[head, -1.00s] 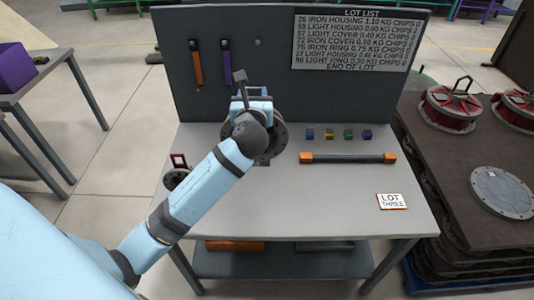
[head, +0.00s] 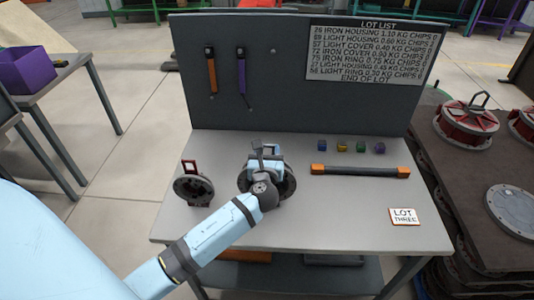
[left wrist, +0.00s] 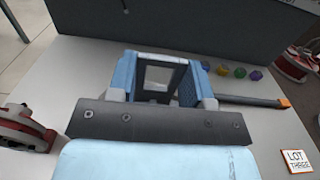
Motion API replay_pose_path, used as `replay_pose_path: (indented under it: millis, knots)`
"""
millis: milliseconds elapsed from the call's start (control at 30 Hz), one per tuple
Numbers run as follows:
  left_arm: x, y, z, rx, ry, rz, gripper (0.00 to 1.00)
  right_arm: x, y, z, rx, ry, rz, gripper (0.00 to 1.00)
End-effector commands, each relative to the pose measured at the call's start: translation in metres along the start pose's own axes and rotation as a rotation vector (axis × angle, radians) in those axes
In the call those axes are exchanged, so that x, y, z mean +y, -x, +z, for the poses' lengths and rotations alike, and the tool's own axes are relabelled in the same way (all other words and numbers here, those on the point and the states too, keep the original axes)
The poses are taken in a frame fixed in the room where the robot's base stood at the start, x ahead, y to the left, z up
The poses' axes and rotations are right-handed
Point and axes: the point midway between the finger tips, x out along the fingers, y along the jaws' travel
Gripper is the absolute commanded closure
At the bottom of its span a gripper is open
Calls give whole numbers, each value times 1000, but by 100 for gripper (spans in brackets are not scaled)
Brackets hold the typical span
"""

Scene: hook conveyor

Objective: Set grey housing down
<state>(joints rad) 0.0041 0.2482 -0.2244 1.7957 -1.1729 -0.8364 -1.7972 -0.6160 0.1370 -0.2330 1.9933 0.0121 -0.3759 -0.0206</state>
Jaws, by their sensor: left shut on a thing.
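The grey housing (head: 289,185) is a dark round flanged part at the middle of the grey table, partly hidden behind my left gripper and wrist. My left gripper (head: 265,155) is shut on it. In the left wrist view the blue fingers (left wrist: 160,78) stand on either side of a grey frame-like handle. The housing is low at the tabletop; I cannot tell whether it touches. My right gripper is in neither view.
A dark round part with a red handle (head: 193,186) stands to the left on the table (head: 340,225). An orange-ended bar (head: 360,171), several small coloured blocks (head: 342,146) and a lot card (head: 404,217) lie to the right. A grey back panel (head: 225,105) rises behind. The front middle is clear.

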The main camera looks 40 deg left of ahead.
Motion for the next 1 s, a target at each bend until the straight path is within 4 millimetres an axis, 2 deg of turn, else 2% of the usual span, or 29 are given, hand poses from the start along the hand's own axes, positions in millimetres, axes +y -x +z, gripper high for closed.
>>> replay_pose_path:
  millis: [433,467,500,567,867,1000]
  knots:
    - [0,0,-5,-4,1,0,100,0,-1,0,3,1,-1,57]
    - [0,0,-7,-1,0,0,49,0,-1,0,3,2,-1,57]
    - [0,0,-7,-1,0,0,40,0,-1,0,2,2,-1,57]
    - [0,0,-7,-1,0,0,28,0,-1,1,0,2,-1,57]
    - [0,0,-4,-1,1,0,28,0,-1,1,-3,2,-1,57]
    - [0,14,-6,1,0,-1,28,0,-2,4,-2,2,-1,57]
